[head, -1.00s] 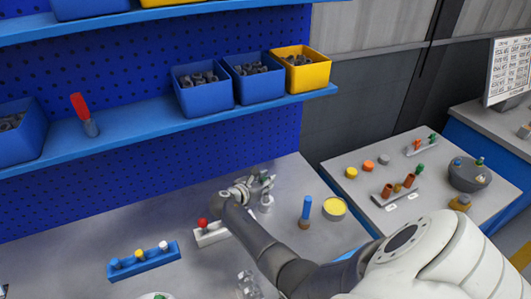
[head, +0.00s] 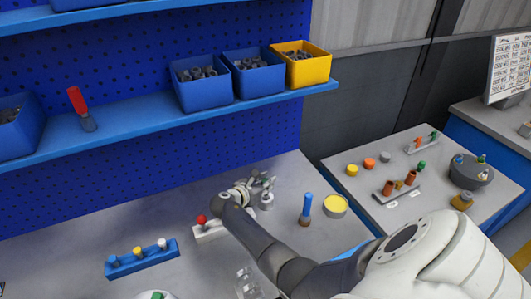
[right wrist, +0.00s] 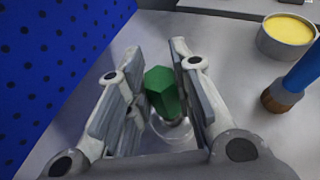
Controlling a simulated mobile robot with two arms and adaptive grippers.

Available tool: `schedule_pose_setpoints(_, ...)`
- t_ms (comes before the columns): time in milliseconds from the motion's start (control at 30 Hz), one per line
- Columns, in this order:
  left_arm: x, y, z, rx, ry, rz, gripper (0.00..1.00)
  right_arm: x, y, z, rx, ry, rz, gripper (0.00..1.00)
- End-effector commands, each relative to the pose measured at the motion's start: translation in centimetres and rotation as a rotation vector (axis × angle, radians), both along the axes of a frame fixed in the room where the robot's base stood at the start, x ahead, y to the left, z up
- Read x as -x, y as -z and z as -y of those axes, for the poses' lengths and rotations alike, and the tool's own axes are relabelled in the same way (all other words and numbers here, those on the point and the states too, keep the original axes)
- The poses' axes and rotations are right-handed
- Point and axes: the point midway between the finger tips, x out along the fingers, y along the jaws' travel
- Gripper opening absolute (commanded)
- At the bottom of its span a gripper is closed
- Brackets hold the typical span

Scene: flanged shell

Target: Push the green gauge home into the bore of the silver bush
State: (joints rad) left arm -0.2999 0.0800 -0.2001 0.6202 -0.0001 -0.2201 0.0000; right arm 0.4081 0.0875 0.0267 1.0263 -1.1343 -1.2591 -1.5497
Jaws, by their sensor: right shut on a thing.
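The green gauge (right wrist: 163,92), with a faceted head, stands between the fingers of my right gripper (right wrist: 160,85) in the right wrist view. The gripper is shut on it. The silver bush (right wrist: 172,132) shows as a pale ring just below the gauge. Its bore and the gauge's lower end are hidden, so I cannot tell how deep the gauge sits. In the head view my right gripper (head: 258,188) is at the silver bush (head: 266,202), which stands on the grey bench. My left gripper does not show.
A blue-handled brush (head: 307,205) and a yellow-filled tin (head: 335,206) stand right of the bush. A white holder with a red knob (head: 202,220) is at its left, a blue rack (head: 142,260) farther left. A clear greyish object (head: 246,284) is near the front.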

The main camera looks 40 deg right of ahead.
Motion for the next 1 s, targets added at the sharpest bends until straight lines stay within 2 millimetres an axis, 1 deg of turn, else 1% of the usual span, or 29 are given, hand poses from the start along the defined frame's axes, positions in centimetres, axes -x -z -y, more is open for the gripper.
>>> schedule_pose_setpoints(33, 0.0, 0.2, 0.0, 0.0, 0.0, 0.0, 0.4, 0.0, 0.3, 0.0, 0.0, -0.001, -0.002, 0.0)
schedule_pose_setpoints(67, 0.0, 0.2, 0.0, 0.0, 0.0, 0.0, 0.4, 0.0, 0.3, 0.0, 0.0, -0.001, -0.002, 0.23)
schedule_pose_setpoints(200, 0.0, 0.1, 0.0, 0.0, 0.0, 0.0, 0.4, 0.1, 0.3, 0.0, -0.001, 0.0, -0.004, 0.41)
schedule_pose_setpoints(267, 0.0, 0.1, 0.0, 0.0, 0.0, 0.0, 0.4, 0.1, 0.3, -0.1, -0.001, -0.001, -0.004, 0.47)
schedule_pose_setpoints(567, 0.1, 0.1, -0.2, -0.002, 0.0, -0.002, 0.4, 0.2, 0.5, -0.2, -0.005, 0.0, -0.007, 0.47)
schedule_pose_setpoints(667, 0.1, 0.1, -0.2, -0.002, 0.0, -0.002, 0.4, 0.3, 0.4, -0.7, -0.004, -0.002, -0.008, 0.47)
schedule_pose_setpoints(767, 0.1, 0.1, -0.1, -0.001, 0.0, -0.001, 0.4, 0.5, -0.1, -1.8, -0.005, -0.003, -0.005, 0.47)
schedule_pose_setpoints(1000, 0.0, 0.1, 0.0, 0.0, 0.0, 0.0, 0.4, 1.5, -2.3, -6.4, -0.004, -0.002, -0.001, 0.47)
